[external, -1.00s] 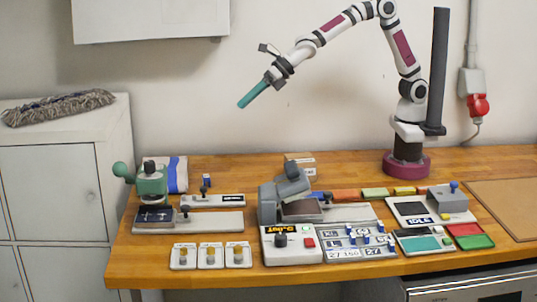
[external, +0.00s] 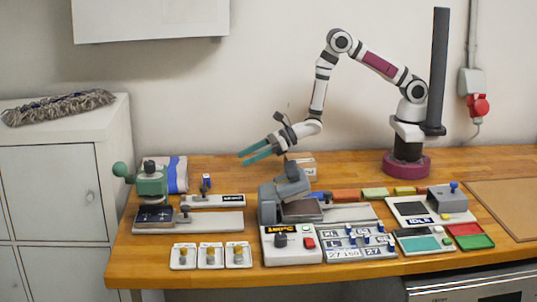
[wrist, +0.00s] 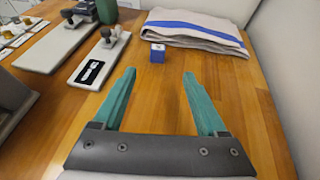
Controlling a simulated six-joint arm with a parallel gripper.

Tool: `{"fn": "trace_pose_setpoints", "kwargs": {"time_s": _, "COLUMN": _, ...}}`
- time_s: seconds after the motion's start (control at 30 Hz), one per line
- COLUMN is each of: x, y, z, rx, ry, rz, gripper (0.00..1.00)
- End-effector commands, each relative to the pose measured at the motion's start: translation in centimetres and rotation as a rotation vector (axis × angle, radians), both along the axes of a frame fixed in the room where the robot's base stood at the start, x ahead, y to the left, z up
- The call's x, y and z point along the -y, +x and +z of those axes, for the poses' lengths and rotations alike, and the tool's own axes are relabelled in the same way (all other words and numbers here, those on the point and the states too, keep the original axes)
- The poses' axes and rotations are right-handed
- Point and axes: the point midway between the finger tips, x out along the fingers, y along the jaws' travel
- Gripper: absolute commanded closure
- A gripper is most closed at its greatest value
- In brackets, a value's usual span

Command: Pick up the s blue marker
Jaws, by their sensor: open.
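A small blue block with white markings (wrist: 157,53) stands on the wooden bench; in the external view it shows as a small blue upright piece (external: 206,180) behind the label strip. I cannot read a size letter on it. My gripper (external: 243,158) is open and empty, raised above the bench, pointing left and down. In the wrist view, the teal fingers (wrist: 159,73) are spread, with the block centred beyond their tips, apart from them. Several other blue pegs (external: 366,238) stand on a labelled board at front right.
A folded grey cloth with a blue stripe (wrist: 195,32) lies just behind the block. The label strip with a knob (wrist: 92,72) is to its left. A grey hinged press (external: 268,205) stands right of the strip. Bare wood (wrist: 160,110) lies between fingers and block.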

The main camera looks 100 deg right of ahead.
Motion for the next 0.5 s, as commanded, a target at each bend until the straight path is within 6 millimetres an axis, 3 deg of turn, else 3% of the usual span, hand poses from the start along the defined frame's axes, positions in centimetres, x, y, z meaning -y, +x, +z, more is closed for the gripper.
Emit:
{"fn": "trace_pose_setpoints", "kwargs": {"time_s": 0.2, "x": -0.9, "y": 5.5, "z": -2.3, "rx": 0.001, "ry": 0.001, "rz": 0.001, "gripper": 0.25}}
{"fn": "trace_pose_setpoints", "kwargs": {"time_s": 0.5, "x": -2.0, "y": 9.7, "z": -4.7, "rx": 0.0, "ry": 0.0, "rz": 0.002, "gripper": 0.25}}
